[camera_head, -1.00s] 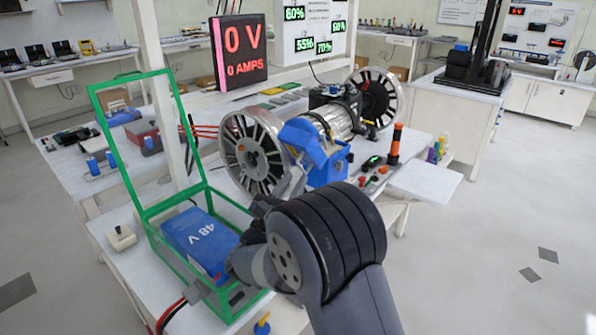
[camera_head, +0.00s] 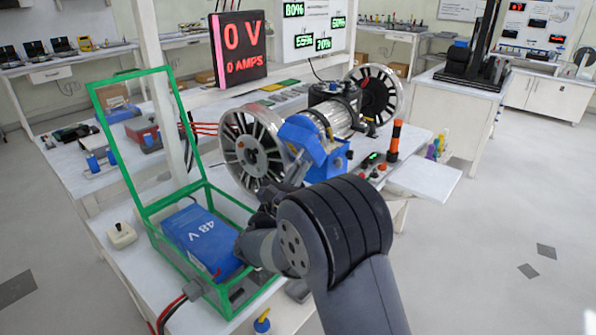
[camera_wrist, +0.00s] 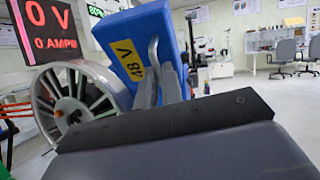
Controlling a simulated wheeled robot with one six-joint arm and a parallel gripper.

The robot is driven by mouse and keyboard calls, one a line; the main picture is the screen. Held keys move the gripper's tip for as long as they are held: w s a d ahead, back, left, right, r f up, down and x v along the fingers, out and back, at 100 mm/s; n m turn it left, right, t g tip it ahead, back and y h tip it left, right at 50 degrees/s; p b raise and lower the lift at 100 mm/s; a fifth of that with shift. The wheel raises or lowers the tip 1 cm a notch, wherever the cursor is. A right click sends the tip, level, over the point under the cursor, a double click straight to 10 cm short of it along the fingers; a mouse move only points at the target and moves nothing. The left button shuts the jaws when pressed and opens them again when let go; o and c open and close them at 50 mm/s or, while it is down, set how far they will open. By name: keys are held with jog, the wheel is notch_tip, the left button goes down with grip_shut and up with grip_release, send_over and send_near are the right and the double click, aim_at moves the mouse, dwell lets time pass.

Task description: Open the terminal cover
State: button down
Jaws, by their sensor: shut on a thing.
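The blue terminal cover (camera_head: 300,134) is on the blue box (camera_head: 330,168) at the near side of the motor, between the two spoked wheels. In the wrist view the blue part carrying a yellow 48 V label (camera_wrist: 127,58) stands tilted ahead of my gripper. A grey curved handle (camera_wrist: 153,52) runs along it. My gripper (camera_wrist: 160,88) is shut on this handle; the exact contact is partly hidden. In the head view my gripper (camera_head: 272,197) is just below and left of the cover, partly covered by my arm. I cannot tell how far the cover is open.
A green open frame box (camera_head: 170,208) with a blue 48 V battery (camera_head: 200,240) stands left of my arm. A spoked wheel (camera_head: 252,148) is close behind the gripper. An orange-black post (camera_head: 394,142) stands on the right. The display (camera_head: 240,48) reads 0 V.

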aim_at(298, 160)
dwell(0.4)
jog(key=r+g+p, duration=0.1)
jog(key=r+p, duration=0.1)
jog(key=shift+p, duration=0.3)
jog(key=r+g+y+p, duration=0.1)
jog(key=p, duration=0.2)
jog(key=shift+w+d+m+g, duration=0.1)
jog(key=shift+w+m+g, duration=0.05)
jog(key=shift+m+g, duration=0.25)
jog(key=c, duration=1.6)
grip_release()
jog(key=shift+o, duration=0.2)
jog(key=shift+f, duration=0.1)
